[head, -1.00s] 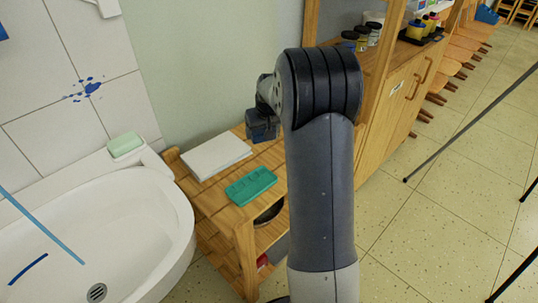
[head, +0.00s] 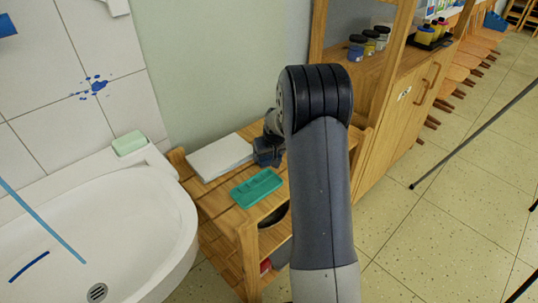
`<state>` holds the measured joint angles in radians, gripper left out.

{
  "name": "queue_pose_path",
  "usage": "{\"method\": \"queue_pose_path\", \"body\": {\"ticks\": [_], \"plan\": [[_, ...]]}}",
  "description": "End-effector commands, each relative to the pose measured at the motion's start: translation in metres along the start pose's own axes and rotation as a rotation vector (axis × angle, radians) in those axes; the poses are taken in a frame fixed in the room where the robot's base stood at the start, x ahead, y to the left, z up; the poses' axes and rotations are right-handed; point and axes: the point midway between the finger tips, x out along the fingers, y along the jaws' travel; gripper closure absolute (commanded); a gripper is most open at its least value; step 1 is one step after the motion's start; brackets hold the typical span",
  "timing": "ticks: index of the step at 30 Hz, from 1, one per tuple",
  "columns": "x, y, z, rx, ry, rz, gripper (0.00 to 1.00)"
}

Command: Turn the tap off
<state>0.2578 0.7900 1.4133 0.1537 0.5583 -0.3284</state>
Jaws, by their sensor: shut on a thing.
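The tap itself does not show in this view. The white sink basin (head: 130,225) fills the lower left, with a drain (head: 97,292) at the bottom edge. A long light-blue streak (head: 42,222) slants across the basin; I cannot tell if it is water or paint. My gripper (head: 268,153) is low over the wooden shelf, beside the white stack and behind the green tray. It is partly hidden by my own arm. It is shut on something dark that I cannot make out.
A wooden shelf unit (head: 245,232) stands right of the sink, bearing a white stack of paper (head: 219,157) and a green tray (head: 257,187). Green soap (head: 129,143) lies on the sink's back rim. A wooden cabinet (head: 395,125) stands behind; the floor on the right is mostly open.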

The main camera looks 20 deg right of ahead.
Motion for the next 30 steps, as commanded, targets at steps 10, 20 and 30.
{"method": "queue_pose_path", "body": {"ticks": [10,20,30], "plan": [[0.002,0.000,0.001,0.000,0.000,0.000,0.09],[0.000,0.000,0.000,0.000,0.000,0.000,0.06],[-0.055,0.000,-0.002,0.001,0.004,0.000,0.06]]}}
